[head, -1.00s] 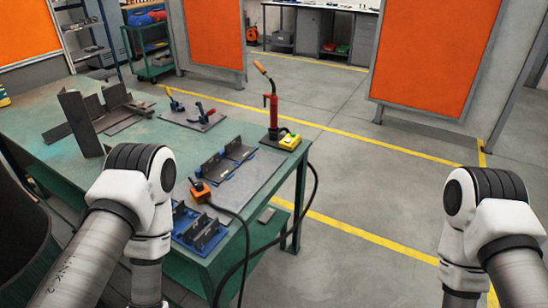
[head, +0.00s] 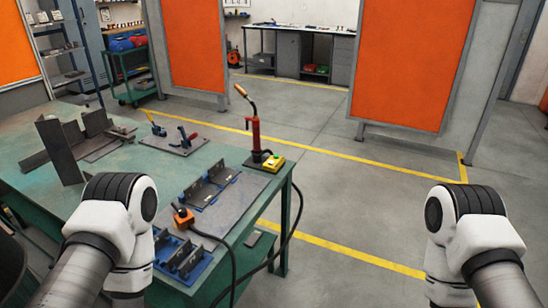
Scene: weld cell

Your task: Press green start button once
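A small yellow box with a green button on top (head: 273,162) sits at the right far corner of the green table (head: 110,222), at the foot of a red torch stand (head: 255,138). The button is small, and I cannot tell whether it is pressed. My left arm comes in over the near edge of the table and my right arm is over open floor at the right. Nothing of mine touches the yellow box.
Clamps (head: 175,138) and steel plates (head: 62,150) stand farther left. Floor right of the table is clear, with yellow lines.

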